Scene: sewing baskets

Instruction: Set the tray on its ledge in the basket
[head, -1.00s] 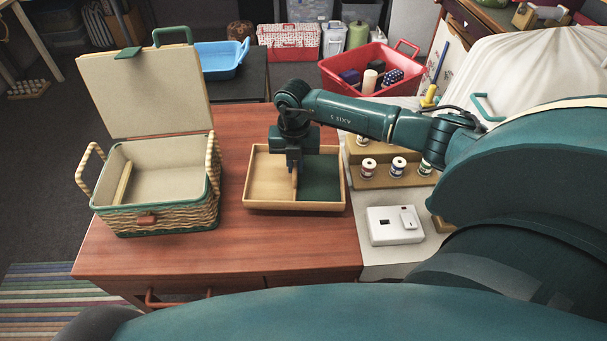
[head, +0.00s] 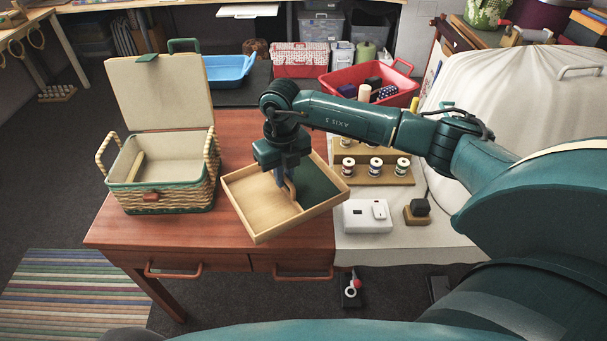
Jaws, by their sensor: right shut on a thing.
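The wooden tray (head: 255,200), with a middle divider and a green-lined right half, is right of the basket. My right gripper (head: 283,176) is shut on the tray at its middle divider. The tray is turned at an angle and looks lifted off the table, though the gap below is hard to see. The wicker basket (head: 178,194) stands upright on the table's left, its lid (head: 160,92) open and leaning back. Inside is a pale lining, with a light wooden ledge strip (head: 136,166) at the left wall. My left gripper is out of view.
The wooden table (head: 190,238) is clear in front of the basket and tray. Thread spools on a wooden stand (head: 375,176) and a white box (head: 366,215) are to the right. A blue tray (head: 228,69) and a red bin (head: 372,82) stand behind.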

